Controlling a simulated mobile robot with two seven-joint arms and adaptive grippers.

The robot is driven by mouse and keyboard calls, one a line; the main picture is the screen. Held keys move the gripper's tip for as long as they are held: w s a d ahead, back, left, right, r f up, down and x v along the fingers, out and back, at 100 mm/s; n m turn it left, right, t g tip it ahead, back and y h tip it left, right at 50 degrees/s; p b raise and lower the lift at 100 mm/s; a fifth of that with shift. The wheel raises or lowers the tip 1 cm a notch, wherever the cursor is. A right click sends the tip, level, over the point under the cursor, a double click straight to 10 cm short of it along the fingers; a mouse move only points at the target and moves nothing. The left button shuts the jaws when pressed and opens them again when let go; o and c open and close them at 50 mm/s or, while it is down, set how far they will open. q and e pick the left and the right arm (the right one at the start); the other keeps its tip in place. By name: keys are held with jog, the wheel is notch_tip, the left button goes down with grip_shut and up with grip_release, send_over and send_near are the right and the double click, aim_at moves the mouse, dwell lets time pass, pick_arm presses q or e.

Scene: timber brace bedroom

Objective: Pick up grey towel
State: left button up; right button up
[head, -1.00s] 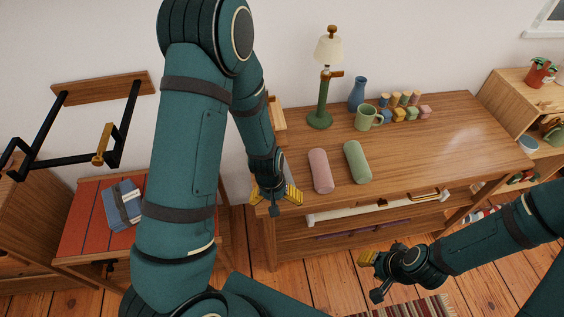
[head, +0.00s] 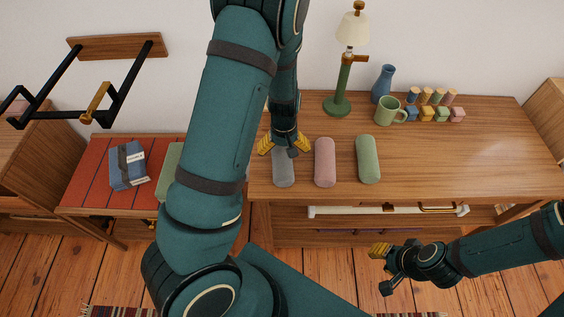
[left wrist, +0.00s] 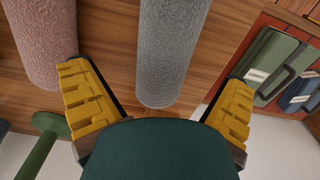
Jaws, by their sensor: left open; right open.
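The grey towel (head: 284,170) is a rolled cylinder lying at the left end of the wooden table, left of the pink roll. My left gripper (head: 285,146) is open over its far end in the head view, and the gripper and arm hide part of that end. In the left wrist view the grey towel (left wrist: 170,50) lies between the two yellow fingers (left wrist: 158,102), with a gap on each side. I cannot tell how high the fingers are above the table. My right gripper (head: 379,267) is open and empty in front of the table.
A pink roll (head: 325,162) and a green roll (head: 368,159) lie to the right of the grey towel. A green lamp (head: 343,88), a mug (head: 388,111), a blue vase (head: 383,83) and small blocks stand behind. The table's right front is clear.

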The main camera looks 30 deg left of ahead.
aim_at(282, 157)
pick_arm(q)
jog(key=f+b, duration=0.1)
jog(key=f, duration=0.1)
jog(key=s+f, duration=0.1)
jog(key=f, duration=0.1)
jog(key=shift+f+b, duration=0.3)
jog(key=shift+b, duration=0.05)
jog(key=shift+f, duration=0.45)
jog(key=shift+r, duration=0.1)
jog(key=shift+c, duration=0.6)
jog(key=c, duration=1.2)
